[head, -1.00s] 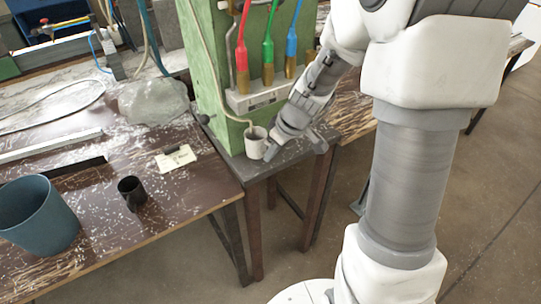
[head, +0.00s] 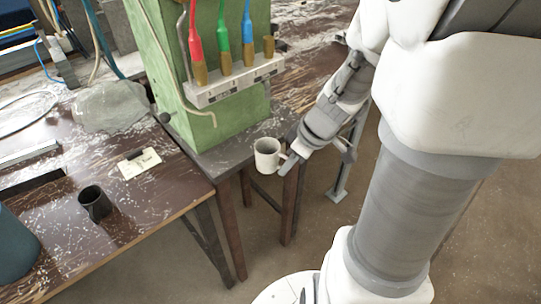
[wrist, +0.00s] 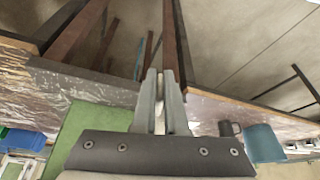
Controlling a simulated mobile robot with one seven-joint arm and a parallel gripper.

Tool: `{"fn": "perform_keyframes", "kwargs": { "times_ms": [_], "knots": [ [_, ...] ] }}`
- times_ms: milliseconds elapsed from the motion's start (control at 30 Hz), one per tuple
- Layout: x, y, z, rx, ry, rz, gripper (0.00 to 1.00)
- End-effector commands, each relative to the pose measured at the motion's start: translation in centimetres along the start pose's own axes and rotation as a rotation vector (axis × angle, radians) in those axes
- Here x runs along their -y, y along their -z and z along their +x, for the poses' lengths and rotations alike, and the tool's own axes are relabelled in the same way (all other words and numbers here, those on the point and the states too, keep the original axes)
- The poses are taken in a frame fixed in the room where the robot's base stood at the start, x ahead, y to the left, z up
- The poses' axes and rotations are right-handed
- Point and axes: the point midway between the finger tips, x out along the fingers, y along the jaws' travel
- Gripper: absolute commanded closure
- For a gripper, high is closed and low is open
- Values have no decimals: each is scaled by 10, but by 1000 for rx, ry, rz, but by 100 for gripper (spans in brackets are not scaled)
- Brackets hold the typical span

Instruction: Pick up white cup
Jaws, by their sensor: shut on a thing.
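The white cup (head: 267,156) shows in the head view, upright or nearly so, in front of the edge of the small dark bench and apparently clear of its top. My gripper (head: 287,163) is at the right side of the cup, shut on its handle side. In the wrist view my gripper's fingers (wrist: 161,100) are close together with a thin pale strip between them; the cup's body is mostly hidden there.
A green machine (head: 180,75) with coloured hoses stands on the bench behind the cup. On the brown table (head: 150,205) at left are a black mug (head: 95,203), a small card (head: 139,162) and a blue-grey bin (head: 15,250). Open floor lies in front.

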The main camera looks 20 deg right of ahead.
Motion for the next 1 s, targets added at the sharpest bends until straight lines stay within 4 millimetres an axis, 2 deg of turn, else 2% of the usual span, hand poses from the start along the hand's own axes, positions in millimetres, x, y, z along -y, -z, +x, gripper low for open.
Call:
{"fn": "perform_keyframes", "kwargs": {
  "times_ms": [400, 1000],
  "knots": [
    [-2, -31, -13, -1, -1, 1, 100],
    [-2, -40, -17, -1, 0, -1, 100]
  ]
}}
